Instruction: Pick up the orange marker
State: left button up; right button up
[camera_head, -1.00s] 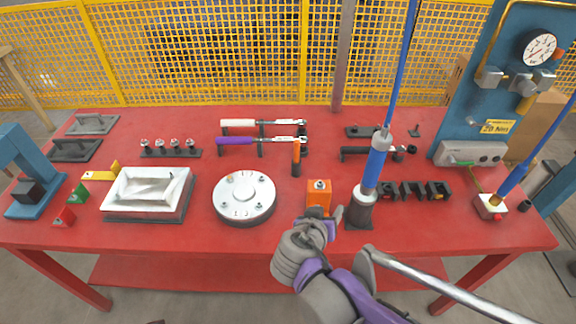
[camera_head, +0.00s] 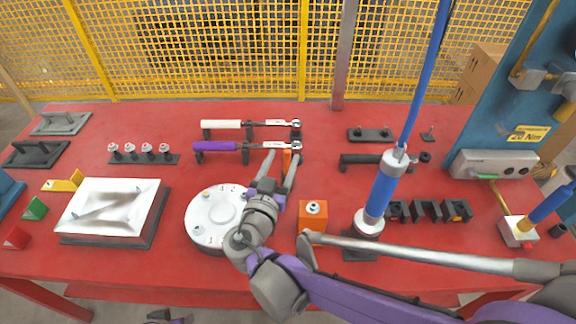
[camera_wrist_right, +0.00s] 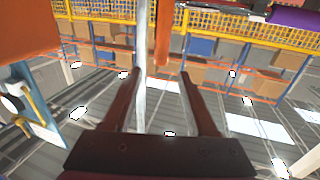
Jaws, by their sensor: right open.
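In the right wrist view the orange marker (camera_wrist_right: 163,32) shows between and beyond the fingertips of the open right gripper (camera_wrist_right: 156,74); nothing is held.
A round white disc (camera_head: 205,222) lies beneath my right wrist. An orange block (camera_head: 313,214) and a blue upright tool (camera_head: 383,190) stand to the right. Purple-handled (camera_head: 215,146) and white-handled (camera_head: 221,124) tools lie on supports behind. A white tray-like part (camera_head: 110,208) is at left.

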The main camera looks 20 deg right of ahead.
aim_at(286, 165)
notch_tip(286, 165, down, 4)
jog(key=shift+f+b, duration=0.25)
jog(key=shift+b, duration=0.35)
jog(key=shift+x, duration=0.9)
jog(key=shift+b+x, duration=0.35)
jog(key=shift+x, duration=2.6)
jog(key=shift+f, duration=0.15)
grip_shut()
